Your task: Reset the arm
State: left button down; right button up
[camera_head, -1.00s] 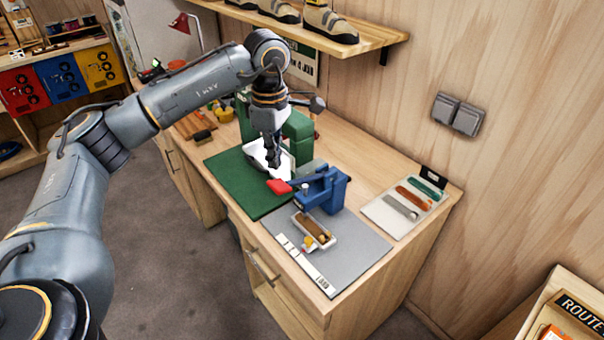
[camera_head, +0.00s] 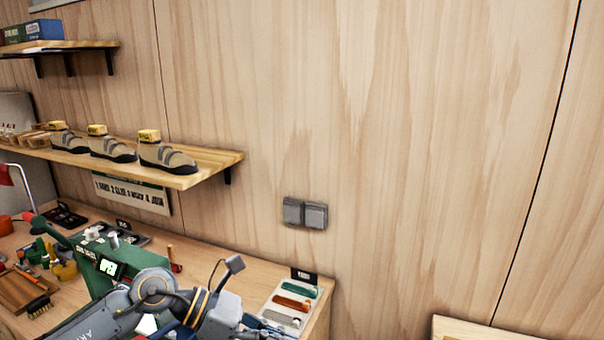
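My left arm reaches in from the bottom left over the workbench (camera_head: 230,259). Its wrist hides part of the green machine (camera_head: 92,262) and of a blue tool at the bottom edge. My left gripper's fingers are not clearly visible; they are below or behind the wrist. My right arm and gripper are not in the picture.
A wooden shelf (camera_head: 205,170) with several climbing shoes (camera_head: 165,155) is on the wall above the bench. A card with coloured strips (camera_head: 290,301) lies at the bench's right end. Brushes and small tools (camera_head: 40,303) lie at the left.

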pick_arm(q)
jog(key=s+d+r+n+t+h, duration=0.2)
jog(key=d+r+n+h, duration=0.3)
jog(key=d+r+h, duration=0.1)
jog(key=w+a+r+n+t, duration=0.45)
jog(key=n+t, duration=0.75)
jog(key=n, duration=0.3)
jog(key=w+a+f+n+t+y, duration=0.2)
jog(key=a+f+n+t+y, duration=0.3)
jog(key=a+f+n+y, duration=0.8)
jog(key=s+a+f+n+g+y, duration=0.3)
jog(key=s+f+n+g+y, duration=0.3)
jog(key=n, duration=0.4)
jog(key=s+a+f+n+g+h, duration=0.1)
jog(key=s+f+n+g, duration=0.3)
jog(key=s+f, duration=0.55)
jog(key=s+a+f+n+g, duration=0.1)
jog(key=s+f+n+g, duration=0.35)
jog(key=s, duration=0.75)
notch_tip(320, 180, down, 30)
jog(key=m+g+b, duration=0.2)
jog(key=g+b, duration=0.1)
jog(key=s+a+f+b, duration=0.2)
jog(key=s+a+f, duration=0.1)
jog(key=s+f, duration=1.4)
notch_tip(320, 180, down, 2)
jog(key=shift+s+a+f+g+b, duration=0.15)
jog(key=shift+s+a+g+b, duration=0.1)
jog(key=shift+g+b, duration=0.1)
